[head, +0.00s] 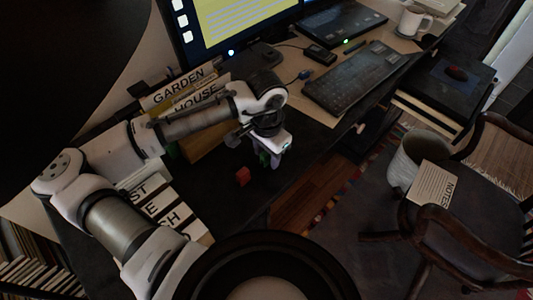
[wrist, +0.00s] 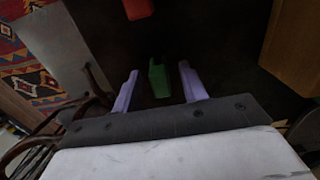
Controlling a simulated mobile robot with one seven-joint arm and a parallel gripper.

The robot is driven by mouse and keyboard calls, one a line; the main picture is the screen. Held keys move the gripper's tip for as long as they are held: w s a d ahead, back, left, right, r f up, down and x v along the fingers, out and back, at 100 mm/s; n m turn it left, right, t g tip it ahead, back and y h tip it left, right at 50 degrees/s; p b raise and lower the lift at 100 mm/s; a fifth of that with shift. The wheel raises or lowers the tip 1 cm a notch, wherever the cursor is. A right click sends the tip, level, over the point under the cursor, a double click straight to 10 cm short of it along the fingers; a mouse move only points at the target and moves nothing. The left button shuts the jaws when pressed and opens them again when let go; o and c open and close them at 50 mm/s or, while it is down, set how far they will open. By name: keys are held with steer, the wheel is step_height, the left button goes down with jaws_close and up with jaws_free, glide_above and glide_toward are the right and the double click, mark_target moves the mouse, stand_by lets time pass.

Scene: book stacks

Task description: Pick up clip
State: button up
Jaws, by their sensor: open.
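A small green block-like piece, possibly the clip (wrist: 158,77), stands on the dark desk surface. In the wrist view it shows between the two pale purple fingers of my gripper (wrist: 159,68), with a gap on each side. A small red piece (wrist: 137,8) lies farther off at the top of that view. In the head view my gripper (head: 271,160) points down over the dark desk, and the red piece (head: 243,176) lies to its left. I cannot tell for sure which piece is the clip. My gripper is open and holds nothing.
Books titled "Garden" and "House" (head: 185,88) stand behind my arm. More books (head: 160,208) lie at the left front. A keyboard (head: 355,77) and a mug (head: 414,21) are at the right back. The desk's front edge is close to my gripper, with a chair (head: 470,205) beyond.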

mark_target(264, 151)
steer(key=shift+f, duration=0.3)
jaws_close()
steer(key=shift+r, duration=0.1)
step_height(264, 151, up, 20)
steer(key=shift+t+y, duration=0.3)
steer(key=w+a, duration=0.1)
steer(key=a, duration=0.5)
steer(key=w+a+r, duration=0.1)
steer(key=w+a, duration=0.1)
steer(key=a, duration=0.5)
steer(key=w+a, duration=0.1)
steer(key=a, duration=0.6)
steer(key=shift+w+a+r+b, duration=0.2)
steer(key=shift+a+r+b, duration=0.05)
steer(key=shift+r+b, duration=0.15)
steer(key=shift+f, duration=0.15)
